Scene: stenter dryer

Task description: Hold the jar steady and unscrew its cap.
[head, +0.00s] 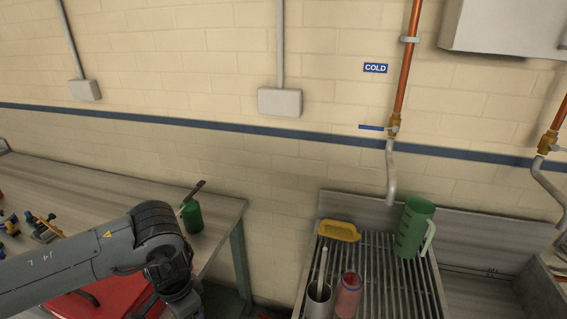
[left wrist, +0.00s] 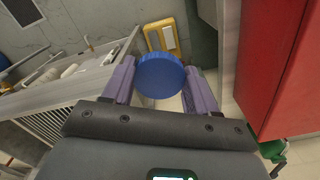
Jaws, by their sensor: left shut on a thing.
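In the left wrist view a round blue cap (left wrist: 161,75) sits between the two purple fingers of my left gripper (left wrist: 160,80), near their tips. The fingers are shut on its sides. Its flat face is turned to the camera; I cannot tell whether the jar's body is behind it, since that side is hidden. In the head view my left arm reaches in from the lower left, and its gripper is below the picture's edge. My right gripper is in neither view.
A slatted rack (head: 385,290) holds a green jug (head: 413,228), a yellow tray (head: 339,231), a metal cup (head: 319,300) and a pinkish container (head: 348,296). A green bottle (head: 192,216) stands on the left bench (head: 110,195). A red panel (left wrist: 272,60) stands close right of the gripper.

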